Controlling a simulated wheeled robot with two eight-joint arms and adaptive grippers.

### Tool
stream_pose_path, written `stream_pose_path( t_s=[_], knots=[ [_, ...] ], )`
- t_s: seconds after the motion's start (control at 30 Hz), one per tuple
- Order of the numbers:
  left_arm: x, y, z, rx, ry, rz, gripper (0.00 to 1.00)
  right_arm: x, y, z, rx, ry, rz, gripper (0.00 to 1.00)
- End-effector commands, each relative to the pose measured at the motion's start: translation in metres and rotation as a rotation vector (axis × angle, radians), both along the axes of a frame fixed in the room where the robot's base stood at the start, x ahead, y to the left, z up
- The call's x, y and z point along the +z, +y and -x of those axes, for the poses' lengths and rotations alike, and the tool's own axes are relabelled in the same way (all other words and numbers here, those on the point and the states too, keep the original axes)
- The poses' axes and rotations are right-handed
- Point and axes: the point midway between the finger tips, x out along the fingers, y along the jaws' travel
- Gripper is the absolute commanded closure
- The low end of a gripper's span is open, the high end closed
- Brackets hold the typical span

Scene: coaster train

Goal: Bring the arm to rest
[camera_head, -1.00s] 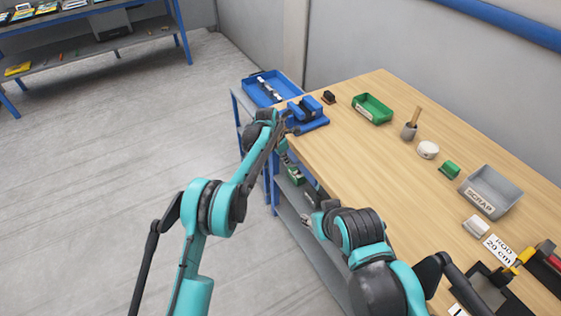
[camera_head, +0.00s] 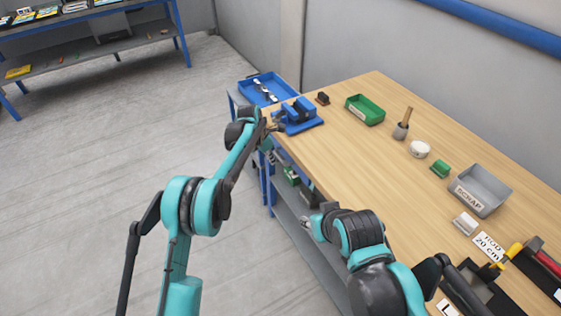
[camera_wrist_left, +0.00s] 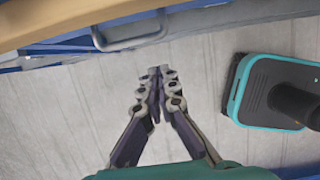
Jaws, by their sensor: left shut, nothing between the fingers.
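My left arm reaches in from the left in the head view. Its gripper (camera_head: 276,127) is at the near left corner of the wooden workbench (camera_head: 335,150), close beside a blue vise (camera_head: 299,117). In the left wrist view the fingers of this gripper (camera_wrist_left: 158,78) are together with nothing between them, above the grey floor. My right arm is at the lower middle. The end of its gripper (camera_head: 307,223) shows only small beside the bench's front, and its fingers are not clear.
A blue tray (camera_head: 250,84) with pale pieces lies beyond the vise. Open floor lies left.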

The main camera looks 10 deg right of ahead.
Motion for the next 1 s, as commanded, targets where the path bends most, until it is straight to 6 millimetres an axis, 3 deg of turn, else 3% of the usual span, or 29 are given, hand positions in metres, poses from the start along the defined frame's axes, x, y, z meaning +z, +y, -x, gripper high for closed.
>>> stream_pose_path(
  t_s=[0.03,0.1,0.3,0.67,0.77,0.87,1.0],
  knots=[
    [0.018,0.004,0.001,0.001,0.000,0.000,1.00,0.010,0.000,-0.001,0.000,-0.001,0.000,0.61],
    [0.033,0.008,0.003,0.002,0.000,0.000,1.00,0.015,0.000,-0.001,0.000,-0.001,0.000,0.61],
    [0.065,0.017,0.006,0.000,0.000,0.000,1.00,0.024,0.000,-0.001,0.000,-0.001,0.000,0.61],
    [0.080,0.024,0.008,-0.009,-0.008,-0.003,1.00,0.025,0.000,-0.001,0.000,-0.001,0.000,0.61],
    [0.097,0.036,0.013,-0.061,-0.043,-0.012,1.00,0.025,0.000,0.000,0.000,-0.001,0.000,0.61],
    [0.129,0.060,0.025,-0.167,-0.110,-0.038,1.00,0.025,0.000,0.000,0.000,-0.001,0.000,0.61],
    [0.177,0.105,0.057,-0.369,-0.231,-0.101,1.00,0.025,0.000,0.000,0.000,-0.001,0.000,0.61]
  ],
)
